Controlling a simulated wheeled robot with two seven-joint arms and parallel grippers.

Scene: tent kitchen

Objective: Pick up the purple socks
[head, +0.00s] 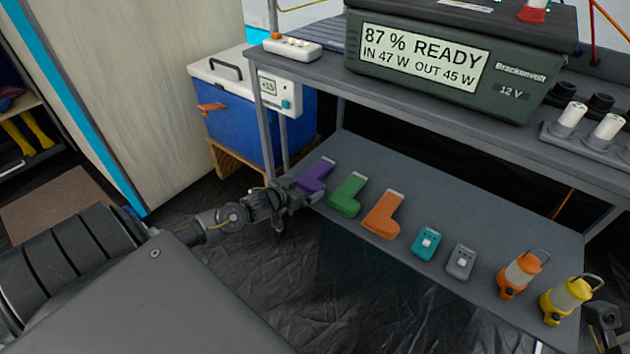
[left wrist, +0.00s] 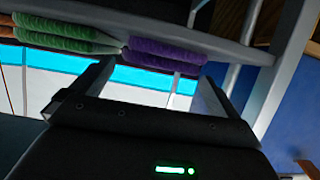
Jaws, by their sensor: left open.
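The purple socks (head: 316,175) lie at the left end of the lower shelf. In the left wrist view the purple socks (left wrist: 165,53) show edge-on, ahead of the fingers. My left gripper (head: 300,194) is at the shelf's left front edge, right by the near end of the purple socks. Its fingers (left wrist: 155,78) are apart with nothing gripped between them; whether they touch the socks I cannot tell. A dark part at the lower right edge looks like my right gripper (head: 604,318); its jaws are unclear.
Green socks (head: 346,195) and orange socks (head: 383,214) lie just right of the purple ones. Farther right are small teal (head: 427,243) and grey devices (head: 460,262) and two lanterns. The upper shelf (head: 420,112) overhangs; a blue cooler (head: 240,125) and shelf post stand left.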

